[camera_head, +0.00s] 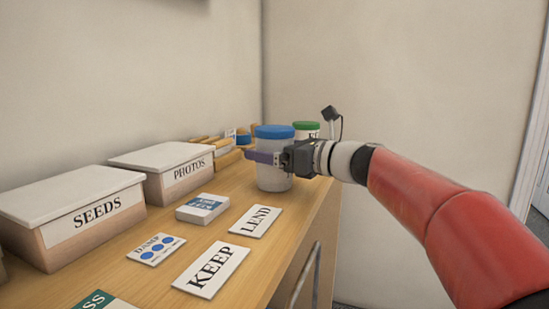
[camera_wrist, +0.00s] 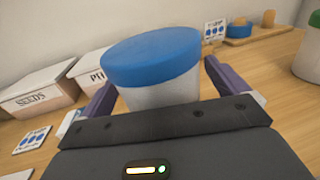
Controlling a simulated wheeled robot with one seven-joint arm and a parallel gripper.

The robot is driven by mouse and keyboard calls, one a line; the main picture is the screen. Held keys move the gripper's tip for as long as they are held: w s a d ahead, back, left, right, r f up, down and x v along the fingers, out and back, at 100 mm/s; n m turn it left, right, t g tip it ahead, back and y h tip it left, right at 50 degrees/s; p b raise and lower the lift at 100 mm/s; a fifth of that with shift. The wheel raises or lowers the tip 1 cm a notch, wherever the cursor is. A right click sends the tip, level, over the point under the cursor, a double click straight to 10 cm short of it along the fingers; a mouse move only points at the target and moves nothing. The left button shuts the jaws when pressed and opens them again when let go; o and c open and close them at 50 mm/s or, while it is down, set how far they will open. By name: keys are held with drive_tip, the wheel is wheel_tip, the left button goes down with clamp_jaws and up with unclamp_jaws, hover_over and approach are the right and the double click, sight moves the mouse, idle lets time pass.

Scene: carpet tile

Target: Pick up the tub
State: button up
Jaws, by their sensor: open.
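A white tub with a blue lid (camera_head: 273,160) stands upright on the wooden surface near the corner. In the wrist view the blue-lidded tub (camera_wrist: 155,70) fills the middle, between the two purple fingers. My gripper (camera_head: 262,157) is open and level with the tub's upper body, with one finger on each side. In the wrist view my gripper (camera_wrist: 158,92) shows a finger left and right of the tub. I cannot tell whether either finger touches it. A second tub with a green lid (camera_head: 306,128) stands behind, partly hidden by my gripper.
Boxes marked SEEDS (camera_head: 75,215) and PHOTOS (camera_head: 168,172) stand along the wall. A card stack (camera_head: 202,208), a DAMP card (camera_head: 156,249), and LEND (camera_head: 255,221) and KEEP (camera_head: 211,268) cards lie in front. Wooden items (camera_head: 222,148) lie behind the tub.

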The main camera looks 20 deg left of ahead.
drive_tip(key=c, duration=1.8)
drive_tip(key=shift+r, duration=0.1)
drive_tip(key=shift+c, duration=0.3)
drive_tip(key=shift+r, duration=0.15)
wheel_tip(320, 180, up, 20)
drive_tip(key=p, duration=0.3)
drive_tip(key=shift+f, duration=0.2)
drive_tip(key=shift+s+d, duration=0.1)
